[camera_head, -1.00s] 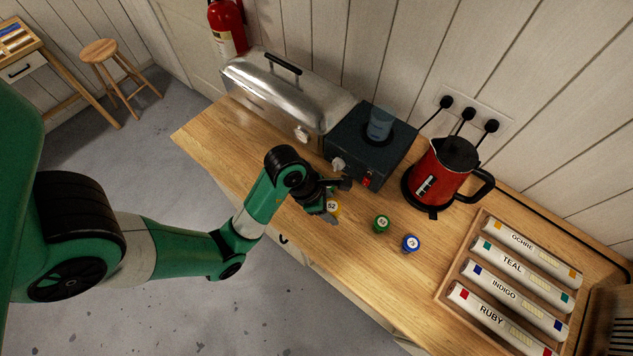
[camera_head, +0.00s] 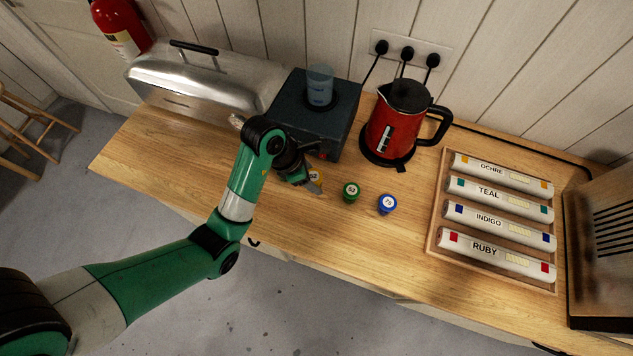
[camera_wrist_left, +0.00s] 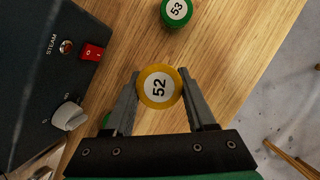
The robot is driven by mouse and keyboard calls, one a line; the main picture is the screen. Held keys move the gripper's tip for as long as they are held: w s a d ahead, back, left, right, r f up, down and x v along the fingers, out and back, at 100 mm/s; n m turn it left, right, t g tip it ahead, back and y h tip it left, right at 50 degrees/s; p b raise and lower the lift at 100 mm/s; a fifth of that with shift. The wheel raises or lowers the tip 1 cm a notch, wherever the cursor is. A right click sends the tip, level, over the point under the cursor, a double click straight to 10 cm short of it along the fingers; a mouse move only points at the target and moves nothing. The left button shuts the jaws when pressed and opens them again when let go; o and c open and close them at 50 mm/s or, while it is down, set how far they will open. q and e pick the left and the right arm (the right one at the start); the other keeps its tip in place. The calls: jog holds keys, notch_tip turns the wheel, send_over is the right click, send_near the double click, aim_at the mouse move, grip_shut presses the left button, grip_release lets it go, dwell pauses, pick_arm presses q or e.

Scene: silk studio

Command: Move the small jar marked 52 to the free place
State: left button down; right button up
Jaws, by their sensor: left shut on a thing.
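The yellow-lidded small jar marked 52 (camera_wrist_left: 160,87) is between the fingers of my left gripper (camera_wrist_left: 163,95) in the left wrist view, and the gripper is shut on it. In the head view the jar (camera_head: 316,176) is partly hidden by my left gripper (camera_head: 309,181), in front of the dark box. I cannot tell whether the jar touches the counter. A green jar marked 53 (camera_head: 351,191) and a blue jar marked 75 (camera_head: 387,204) stand to its right. The green jar shows in the left wrist view (camera_wrist_left: 177,12). My right gripper is not in view.
A dark steam box (camera_head: 338,126) with a blue-grey cylinder (camera_head: 319,86) stands behind. A red kettle (camera_head: 395,122) is right of it, a metal case (camera_head: 205,86) left. A wooden tray (camera_head: 436,235) holds labelled rolls. The counter (camera_head: 300,232) in front is bare.

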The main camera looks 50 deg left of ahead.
aim_at(316, 176)
pick_arm(q)
jog(key=w+f, duration=0.1)
jog(key=w+a+f, duration=0.1)
jog(key=f, duration=0.1)
jog(key=shift+a, duration=0.15)
jog(key=shift+w+a+f, duration=0.1)
jog(key=shift+w+f, duration=0.05)
jog(key=shift+f, duration=0.75)
jog(key=shift+w+f, duration=0.1)
jog(key=shift+f, duration=0.8)
jog(key=shift+f+b, duration=0.15)
jog(key=shift+b, duration=0.25)
jog(key=shift+c, duration=1.1)
grip_release()
